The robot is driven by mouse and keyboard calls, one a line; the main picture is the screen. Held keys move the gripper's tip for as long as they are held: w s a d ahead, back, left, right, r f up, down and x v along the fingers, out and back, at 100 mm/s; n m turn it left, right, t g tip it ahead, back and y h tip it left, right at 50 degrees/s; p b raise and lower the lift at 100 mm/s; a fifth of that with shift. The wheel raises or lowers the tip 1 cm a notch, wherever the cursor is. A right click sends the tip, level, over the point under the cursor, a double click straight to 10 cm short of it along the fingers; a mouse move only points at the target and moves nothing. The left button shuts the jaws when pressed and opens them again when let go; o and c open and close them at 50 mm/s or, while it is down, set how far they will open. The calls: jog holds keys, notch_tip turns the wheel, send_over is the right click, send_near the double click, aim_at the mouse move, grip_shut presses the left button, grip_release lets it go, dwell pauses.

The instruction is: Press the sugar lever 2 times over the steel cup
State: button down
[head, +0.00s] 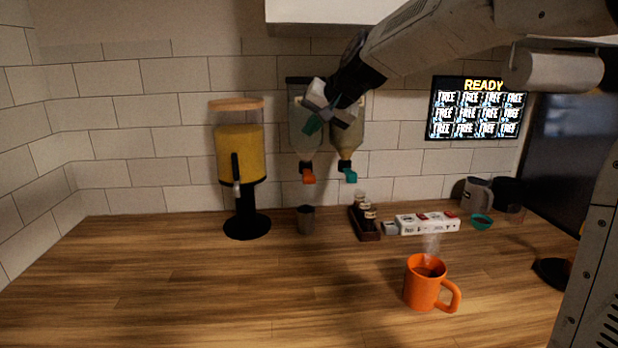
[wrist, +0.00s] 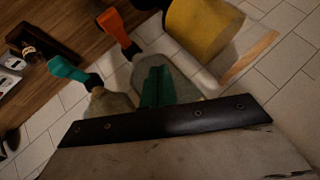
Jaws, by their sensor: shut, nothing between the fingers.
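Two dispensers hang on the wall in the head view. The left one (head: 301,140) has an orange lever (head: 309,177) and the right one (head: 347,140) has a teal lever (head: 350,176). No label shows which is the sugar lever. The steel cup (head: 306,219) stands upright on the counter below the orange lever. My gripper (head: 313,123) is shut and empty in front of the dispensers, above both levers. In the wrist view its green fingertips (wrist: 157,86) are together, with the orange lever (wrist: 118,30) and teal lever (wrist: 72,70) beyond them.
A yellow-filled dispenser (head: 240,155) stands left of the cup. A dark rack of small bottles (head: 365,222) and a white box (head: 428,223) stand to the right. A steaming orange mug (head: 422,285) is nearer the front. The counter's left front is clear.

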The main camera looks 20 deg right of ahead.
aim_at(309, 177)
dwell(0.3)
jog(key=shift+f, duration=4.4)
jog(key=shift+f, duration=0.4)
jog(key=shift+f, duration=1.25)
jog(key=shift+r, duration=1.7)
jog(key=shift+r, duration=2.5)
